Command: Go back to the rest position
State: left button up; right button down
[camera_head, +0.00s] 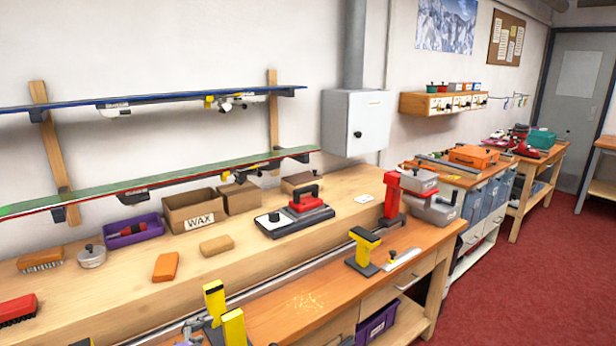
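Neither of my grippers can be made out in the head view, so their opening and what they might hold cannot be seen. The wooden workbench (345,216) runs across the view, with a lower front top (335,290). A yellow clamp on a dark base (363,250) stands upright on the lower top. Another yellow clamp (233,326) stands at the bottom edge, partly cut off. A long, narrow, silvery bar or ski (265,287) runs between the clamps. Small dark and grey parts at the bottom left edge are too cut off to identify.
On the bench are a box marked WAX (195,212), a purple tray (133,230), orange blocks (166,266), an iron-like red tool (305,200) and a red stand (392,196). Skis (150,185) hang on the wall. Red floor (540,290) at right is clear.

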pick_arm(q)
jog(key=s+f+n+g+y, duration=0.1)
jog(key=s+f+n, duration=0.1)
jog(key=s+f, duration=0.5)
jog(key=s+a+f+n+y+p, duration=0.1)
jog(key=s+f, duration=0.6)
jog(key=s, duration=0.7)
jog(key=s+f+n+g+y, duration=0.1)
jog(key=s+f+n, duration=0.4)
jog(key=s, duration=0.6)
notch_tip(320, 180, down, 3)
jog(key=shift+s+a+r+g+y+p, duration=0.15)
jog(key=shift+s+a+g+y+p, duration=0.2)
jog(key=shift+y, duration=0.45)
